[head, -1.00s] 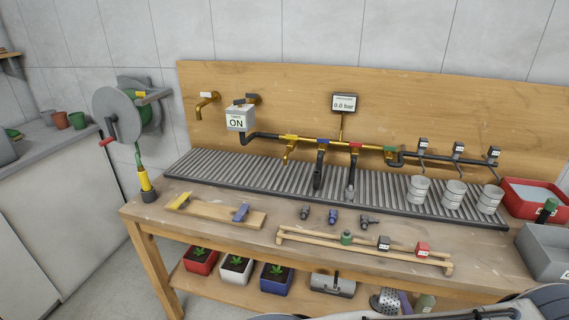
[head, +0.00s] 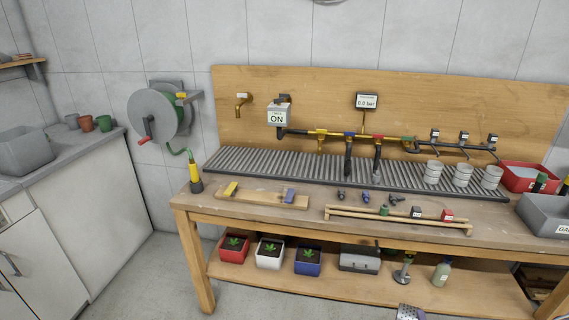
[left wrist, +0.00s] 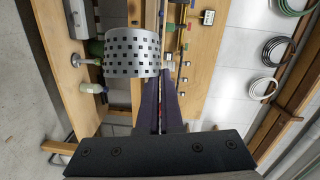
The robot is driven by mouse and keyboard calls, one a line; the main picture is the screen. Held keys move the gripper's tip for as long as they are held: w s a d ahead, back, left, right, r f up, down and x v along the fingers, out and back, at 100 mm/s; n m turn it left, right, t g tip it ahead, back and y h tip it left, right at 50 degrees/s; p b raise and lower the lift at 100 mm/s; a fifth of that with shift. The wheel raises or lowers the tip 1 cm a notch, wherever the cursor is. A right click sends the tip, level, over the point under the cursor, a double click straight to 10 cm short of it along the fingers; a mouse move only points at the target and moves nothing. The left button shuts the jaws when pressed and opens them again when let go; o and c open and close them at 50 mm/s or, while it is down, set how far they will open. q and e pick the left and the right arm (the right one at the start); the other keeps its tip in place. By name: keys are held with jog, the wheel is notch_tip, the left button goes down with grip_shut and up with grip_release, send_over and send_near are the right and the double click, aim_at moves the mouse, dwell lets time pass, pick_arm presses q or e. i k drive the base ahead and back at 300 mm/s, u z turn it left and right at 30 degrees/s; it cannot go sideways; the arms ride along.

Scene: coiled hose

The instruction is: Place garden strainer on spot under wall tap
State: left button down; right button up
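The garden strainer (head: 408,312), a perforated metal cup, shows only in part at the bottom edge of the head view. In the left wrist view the strainer (left wrist: 133,54) sits at the fingertips of my left gripper (left wrist: 161,78), which looks shut on its wall. The gripper itself is mostly below the head view. The brass wall tap (head: 242,101) is at the left of the wooden back panel. Below it lies the left end of the ribbed drain grate (head: 238,160); no separate spot mark can be made out. My right gripper is not in view.
The workbench (head: 330,200) carries a wooden board (head: 260,198), a rail with small fittings (head: 400,218) and several metal cups (head: 462,175). A yellow hose nozzle (head: 194,174) stands at the left corner. The grate's left part is clear. Plant pots (head: 269,254) are on the lower shelf.

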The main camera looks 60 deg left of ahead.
aim_at(243, 159)
jog(key=z, duration=0.35)
jog(key=k, duration=0.35)
jog(key=u, duration=2.35)
